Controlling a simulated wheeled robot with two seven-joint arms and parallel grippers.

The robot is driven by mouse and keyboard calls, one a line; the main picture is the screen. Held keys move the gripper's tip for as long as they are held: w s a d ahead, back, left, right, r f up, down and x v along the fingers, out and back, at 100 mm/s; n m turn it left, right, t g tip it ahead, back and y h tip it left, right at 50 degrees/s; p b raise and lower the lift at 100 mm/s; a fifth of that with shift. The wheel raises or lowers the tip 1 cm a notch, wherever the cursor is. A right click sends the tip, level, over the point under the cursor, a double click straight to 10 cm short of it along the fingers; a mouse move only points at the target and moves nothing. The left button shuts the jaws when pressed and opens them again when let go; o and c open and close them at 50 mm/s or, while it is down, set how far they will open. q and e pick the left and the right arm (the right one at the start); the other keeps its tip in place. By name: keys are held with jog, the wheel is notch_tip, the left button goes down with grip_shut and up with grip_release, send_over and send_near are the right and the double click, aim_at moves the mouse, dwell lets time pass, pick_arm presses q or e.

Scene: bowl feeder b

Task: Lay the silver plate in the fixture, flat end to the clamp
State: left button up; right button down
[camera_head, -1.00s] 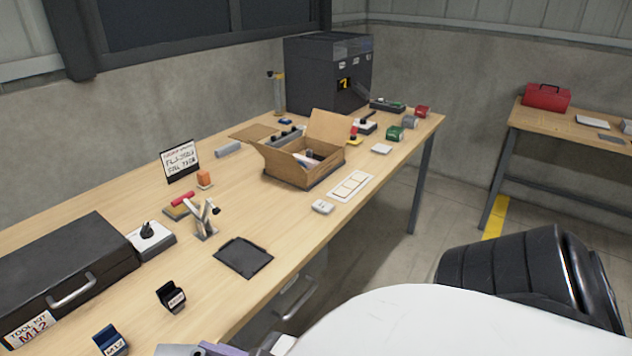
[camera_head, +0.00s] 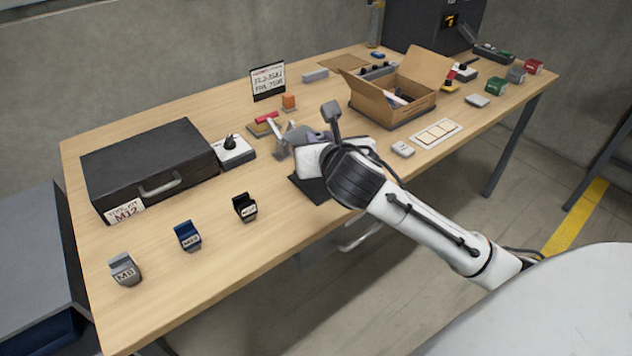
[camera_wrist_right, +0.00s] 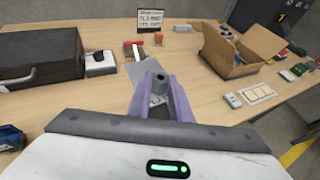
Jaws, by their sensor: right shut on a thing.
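My right gripper (camera_head: 306,138) reaches over the table beside the fixture, seen from behind in the head view. In the right wrist view its purple fingers (camera_wrist_right: 154,104) are shut on the silver plate (camera_wrist_right: 140,72), a flat grey piece that extends beyond the fingertips. A dark round tip shows between the fingers. I cannot tell whether the plate touches the fixture, nor which end is flat. My left gripper is not in view.
A dark flat tray (camera_head: 305,190) lies partly under my right wrist. A red-handled tool (camera_head: 266,118), an orange block (camera_head: 289,101) and a sign (camera_head: 268,82) stand behind. A black toolbox (camera_head: 150,160) is left, an open carton (camera_head: 395,105) right.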

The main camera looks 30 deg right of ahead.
jog(key=w+d+r, duration=0.1)
jog(key=d+r+m+h, duration=0.1)
jog(key=shift+w+d+r, duration=0.1)
jog(key=shift+w+r, duration=0.25)
jog(key=shift+d+f+g, duration=0.15)
jog(key=shift+g, duration=0.15)
jog(key=b, duration=0.2)
send_over(324, 194)
notch_tip(324, 194, down, 13)
jog(key=shift+f, duration=2.2)
jog(key=c, duration=1.6)
grip_release()
